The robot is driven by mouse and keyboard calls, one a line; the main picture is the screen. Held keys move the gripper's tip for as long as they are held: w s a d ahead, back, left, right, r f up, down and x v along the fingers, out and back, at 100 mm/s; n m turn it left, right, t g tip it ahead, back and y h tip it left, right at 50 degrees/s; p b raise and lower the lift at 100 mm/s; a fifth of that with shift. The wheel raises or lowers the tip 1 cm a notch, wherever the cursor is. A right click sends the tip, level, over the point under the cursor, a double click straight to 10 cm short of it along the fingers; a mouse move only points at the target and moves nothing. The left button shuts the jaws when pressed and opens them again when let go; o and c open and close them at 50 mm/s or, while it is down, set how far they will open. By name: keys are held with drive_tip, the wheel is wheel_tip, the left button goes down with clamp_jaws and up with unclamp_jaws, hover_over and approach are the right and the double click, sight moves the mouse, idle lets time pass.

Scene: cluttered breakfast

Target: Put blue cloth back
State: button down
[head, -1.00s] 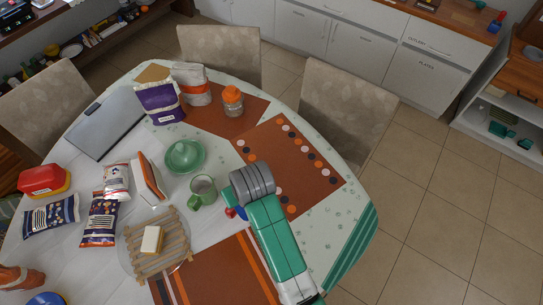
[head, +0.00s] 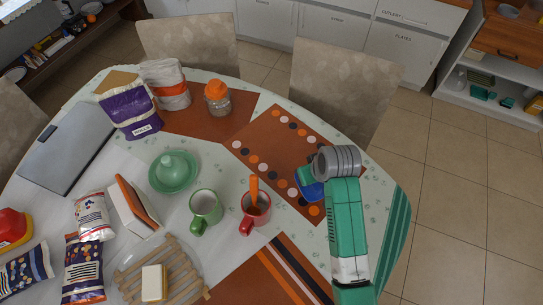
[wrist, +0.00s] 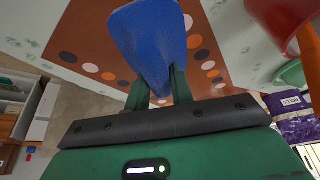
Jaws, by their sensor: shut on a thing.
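The blue cloth (head: 312,191) hangs from my gripper (head: 305,177) over the dotted orange-brown placemat (head: 262,136) on the right side of the table. In the wrist view the blue cloth (wrist: 152,38) is pinched between the two green fingers of my gripper (wrist: 158,84) and fans out beyond them. It appears held above the mat; the exact gap is unclear. My wrist covers part of the mat's right side.
A red mug (head: 256,216) with an orange utensil stands left of my gripper, beside a green mug (head: 204,208). The table's right edge is near my arm.

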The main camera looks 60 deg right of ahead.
drive_tip(key=shift+w+f, duration=0.2)
drive_tip(key=shift+f, duration=0.05)
drive_tip(key=w+d+b, duration=0.1)
drive_tip(key=w+d, duration=0.2)
drive_tip(key=w, duration=0.1)
drive_tip(key=w+d+f+b, duration=0.1)
drive_tip(key=w+d+b, duration=0.1)
drive_tip(key=w, duration=0.2)
drive_tip(key=w+d+b, duration=0.2)
drive_tip(key=w+d, duration=0.1)
drive_tip(key=w, duration=0.1)
drive_tip(key=shift+w+d+f, duration=0.15)
drive_tip(key=shift+d+f, duration=0.15)
drive_tip(key=shift+w+d+r, duration=0.1)
drive_tip(key=shift+w+d, duration=0.15)
drive_tip(key=shift+w, duration=0.15)
wheel_tip(320, 180, down, 4)
drive_tip(key=shift+s+a+r+b, duration=0.1)
drive_tip(key=shift+b, duration=0.85)
drive_tip(key=shift+r, duration=0.1)
drive_tip(key=c, duration=1.2)
unclamp_jaws()
